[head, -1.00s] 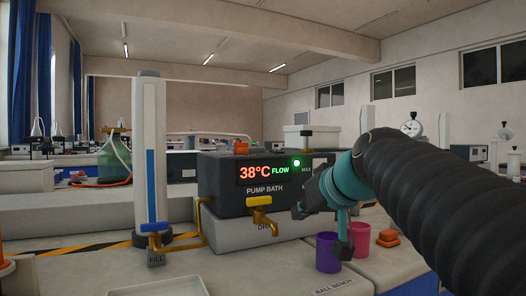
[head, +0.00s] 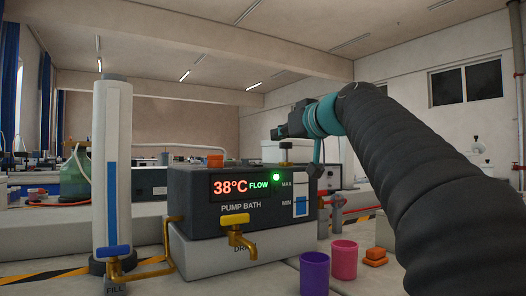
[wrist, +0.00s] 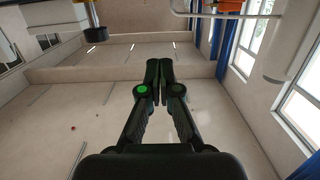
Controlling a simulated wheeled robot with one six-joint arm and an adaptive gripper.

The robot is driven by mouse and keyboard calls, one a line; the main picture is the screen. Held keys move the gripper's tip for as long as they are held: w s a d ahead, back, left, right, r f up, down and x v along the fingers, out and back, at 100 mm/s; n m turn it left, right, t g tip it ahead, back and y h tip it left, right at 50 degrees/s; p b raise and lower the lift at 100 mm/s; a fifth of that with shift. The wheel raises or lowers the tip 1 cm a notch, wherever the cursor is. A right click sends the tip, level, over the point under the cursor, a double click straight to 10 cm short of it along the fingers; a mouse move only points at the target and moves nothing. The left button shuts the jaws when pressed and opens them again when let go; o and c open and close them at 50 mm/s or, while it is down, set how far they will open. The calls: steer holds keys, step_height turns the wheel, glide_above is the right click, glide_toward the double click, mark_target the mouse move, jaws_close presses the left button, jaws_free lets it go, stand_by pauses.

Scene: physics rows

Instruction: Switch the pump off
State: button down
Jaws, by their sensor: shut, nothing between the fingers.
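The pump bath (head: 190,200) is a dark box on a pale base in the head view. Its display (head: 240,186) reads 38°C and FLOW, and a green light (head: 276,177) is lit beside it. A black knob-like piece (head: 286,146) stands on its top at the right. My gripper (head: 276,132) appears just above that piece, pointing left; whether they touch is unclear. In the wrist view its fingers (wrist: 160,64) are together with nothing between them.
A yellow-handled tap (head: 236,220) sticks out of the front. A purple cup (head: 314,274), a pink cup (head: 343,262) and orange pieces (head: 375,257) stand at the right.

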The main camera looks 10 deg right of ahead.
steer(key=p, duration=0.2)
glide_above(255, 165)
steer(key=w+d, duration=0.1)
steer(key=shift+f, duration=0.55)
step_height(255, 165, down, 3)
steer(key=shift+w+r+b, duration=0.1)
steer(key=shift+b, duration=0.65)
steer(key=shift+w+f, duration=0.1)
steer(key=shift+f, duration=0.55)
